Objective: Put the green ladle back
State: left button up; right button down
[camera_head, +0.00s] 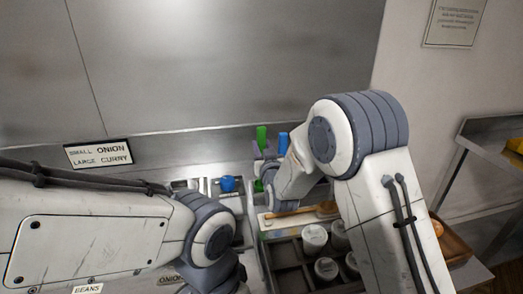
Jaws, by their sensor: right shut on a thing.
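The green ladle's handle (261,137) stands upright near the back wall, in the middle of the head view. My right gripper (264,168) is at this handle and shut on it. Green also shows just below the gripper; the ladle's bowl cannot be made out. A blue handle (283,144) stands just right of the green one, partly behind my right arm. My left arm crosses the lower left, and its gripper's fingers are not visible.
A round blue-topped item (228,184) sits left of the right gripper. A rack with several white-lidded jars (314,238) and a wooden utensil (300,211) are below. A sign (99,153) reads SMALL ONION, LARGE CURRY. A brown tray (455,246) is at right.

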jog(key=shift+f, duration=0.9)
jog(key=shift+f, duration=0.15)
jog(key=c, duration=0.6)
grip_release()
